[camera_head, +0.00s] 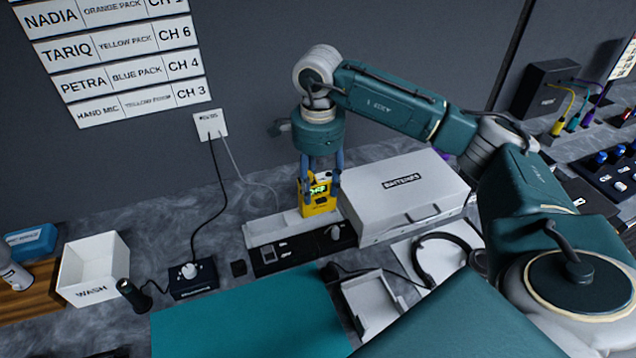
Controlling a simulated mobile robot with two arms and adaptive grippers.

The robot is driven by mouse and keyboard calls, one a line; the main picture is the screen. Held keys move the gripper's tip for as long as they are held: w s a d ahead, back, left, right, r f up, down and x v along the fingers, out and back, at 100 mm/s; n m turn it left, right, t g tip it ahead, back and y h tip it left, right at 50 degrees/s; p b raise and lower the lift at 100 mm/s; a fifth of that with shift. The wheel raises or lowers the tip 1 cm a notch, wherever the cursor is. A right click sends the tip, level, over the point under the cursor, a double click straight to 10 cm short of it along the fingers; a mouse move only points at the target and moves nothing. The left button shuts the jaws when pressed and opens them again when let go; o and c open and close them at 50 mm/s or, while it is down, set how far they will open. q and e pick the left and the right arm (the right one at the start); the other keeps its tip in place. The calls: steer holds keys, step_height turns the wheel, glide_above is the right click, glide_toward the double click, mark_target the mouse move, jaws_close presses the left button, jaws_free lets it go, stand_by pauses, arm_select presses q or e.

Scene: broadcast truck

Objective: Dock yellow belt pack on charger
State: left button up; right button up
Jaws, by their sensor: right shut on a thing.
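The yellow belt pack (320,205) has a small lit green display and is upright. My right gripper (321,185) comes down from above and is shut on it. The pack is at the right part of the charger (265,231), a low unit with a white back and a dark front with a knob. I cannot tell from this view whether the pack is seated in a slot or just above it. My left gripper is not in view.
A white case labelled BATTERIES (405,190) stands close right of the pack. A white WASH bin (92,268), a small black knob box (193,278) and a teal mat (250,318) lie left and in front. Headphones (447,240) and a pale tray (372,305) are at front right.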

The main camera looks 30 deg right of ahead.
mark_target(318, 199)
steer(key=shift+f+b, duration=1.85)
steer(key=shift+f, duration=0.6)
steer(key=o, duration=1.4)
step_height(318, 199, up, 12)
steer(key=shift+r, duration=0.1)
